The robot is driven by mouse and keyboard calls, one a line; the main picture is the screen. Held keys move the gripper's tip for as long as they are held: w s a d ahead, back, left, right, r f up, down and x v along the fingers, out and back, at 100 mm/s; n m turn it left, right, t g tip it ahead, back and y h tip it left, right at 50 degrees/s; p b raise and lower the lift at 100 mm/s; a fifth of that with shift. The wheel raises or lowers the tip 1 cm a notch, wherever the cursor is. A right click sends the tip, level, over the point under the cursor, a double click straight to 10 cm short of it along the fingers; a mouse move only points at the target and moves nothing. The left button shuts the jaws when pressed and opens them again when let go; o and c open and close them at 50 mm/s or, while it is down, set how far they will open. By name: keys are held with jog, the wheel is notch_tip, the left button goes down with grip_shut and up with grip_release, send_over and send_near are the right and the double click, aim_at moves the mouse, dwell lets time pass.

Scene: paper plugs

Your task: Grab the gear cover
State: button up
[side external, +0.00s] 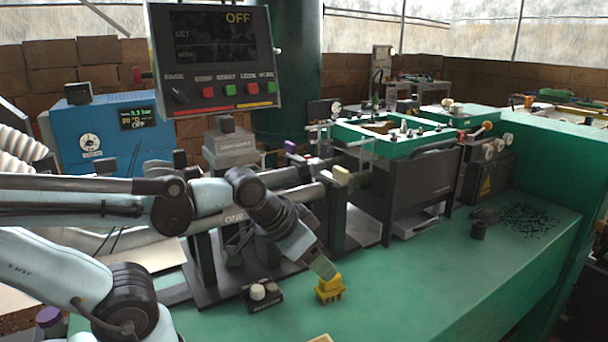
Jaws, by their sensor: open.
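No part in view is clearly marked as the gear cover, and I cannot tell which one it is. A small yellow block-like part (330,291) stands on the green bench in the lower middle of the side external view. My gripper (323,268) points down and to the right, with its tip just above and at the back left of the yellow part. It is open, and nothing shows in it. I cannot tell whether it touches the part.
The rail machine (317,190) stands behind my gripper. The green bench (430,285) is clear right of the yellow part.

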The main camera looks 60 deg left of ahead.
jog(key=a+r+m+g+y, duration=0.2)
jog(key=a+r+m+y, duration=0.15)
jog(key=a+m, duration=0.2)
jog(key=m+g+y, duration=0.5)
jog(key=m+y, duration=0.5)
jog(key=m, duration=0.2)
send_near(228, 118)
jog(key=x, duration=0.5)
jog(key=shift+w+a+f, duration=0.15)
jog(key=shift+w+a, duration=0.1)
jog(key=shift+a, duration=0.15)
jog(key=shift+s+x, duration=0.2)
jog(key=shift+x, duration=2.45)
grip_shut()
